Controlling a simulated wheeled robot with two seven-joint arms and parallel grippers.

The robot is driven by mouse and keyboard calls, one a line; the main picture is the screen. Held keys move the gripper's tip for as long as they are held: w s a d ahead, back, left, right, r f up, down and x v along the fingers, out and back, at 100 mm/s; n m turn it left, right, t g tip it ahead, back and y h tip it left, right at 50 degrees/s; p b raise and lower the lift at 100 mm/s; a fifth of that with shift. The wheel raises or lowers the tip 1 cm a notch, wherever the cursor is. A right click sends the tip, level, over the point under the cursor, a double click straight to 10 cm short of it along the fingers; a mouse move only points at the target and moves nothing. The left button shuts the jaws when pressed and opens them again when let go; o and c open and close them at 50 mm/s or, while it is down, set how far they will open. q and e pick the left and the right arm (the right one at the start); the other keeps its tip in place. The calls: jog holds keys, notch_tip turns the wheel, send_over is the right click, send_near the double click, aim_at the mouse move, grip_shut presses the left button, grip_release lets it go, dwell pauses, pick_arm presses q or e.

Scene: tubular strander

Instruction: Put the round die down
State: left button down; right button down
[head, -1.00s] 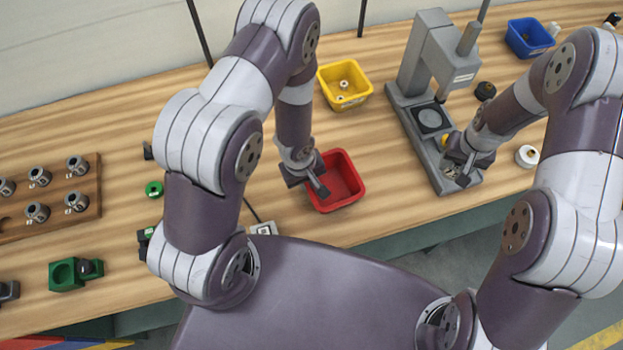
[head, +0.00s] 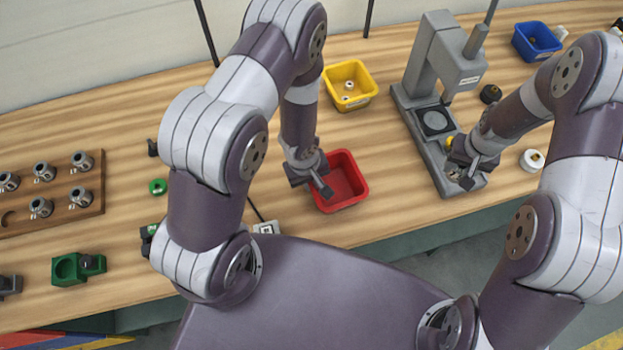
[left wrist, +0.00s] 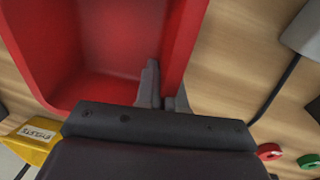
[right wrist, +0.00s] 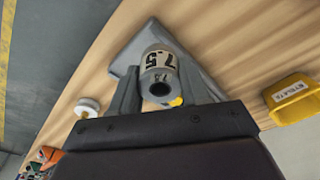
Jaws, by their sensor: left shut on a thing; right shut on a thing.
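The round die (right wrist: 160,72), a grey metal cylinder marked "7.5" with a dark bore, is between the fingers of my right gripper (right wrist: 160,88), which is shut on it. In the head view my right gripper (head: 468,176) is over the front end of the grey press base (head: 425,142); the die is mostly hidden there. I cannot tell whether the die touches the base. My left gripper (head: 322,187) is at the red bin (head: 344,172). In the left wrist view its fingers (left wrist: 165,98) straddle the bin's wall, shut on it.
A wooden rack (head: 92,208) with several metal cylinders stands at the left. A green block (head: 68,268) and green ring (head: 157,187) lie nearby. A yellow bin (head: 350,102), a blue bin (head: 520,45), a black knob (head: 490,94) and a white round part (head: 531,160) surround the press.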

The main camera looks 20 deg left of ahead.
jog(key=s+a+r+n, duration=0.25)
jog(key=a+r, duration=0.25)
jog(key=a, duration=0.7)
jog(key=s+a+r+n, duration=0.2)
jog(key=s+a+r, duration=0.25)
jog(key=a, duration=0.75)
notch_tip(320, 180, down, 9)
jog(key=shift+a+y, duration=0.25)
jog(key=shift+y, duration=0.05)
jog(key=shift+f, duration=0.55)
jog(key=shift+f, duration=0.15)
jog(key=c, duration=0.8)
grip_release()
jog(key=shift+s, duration=0.1)
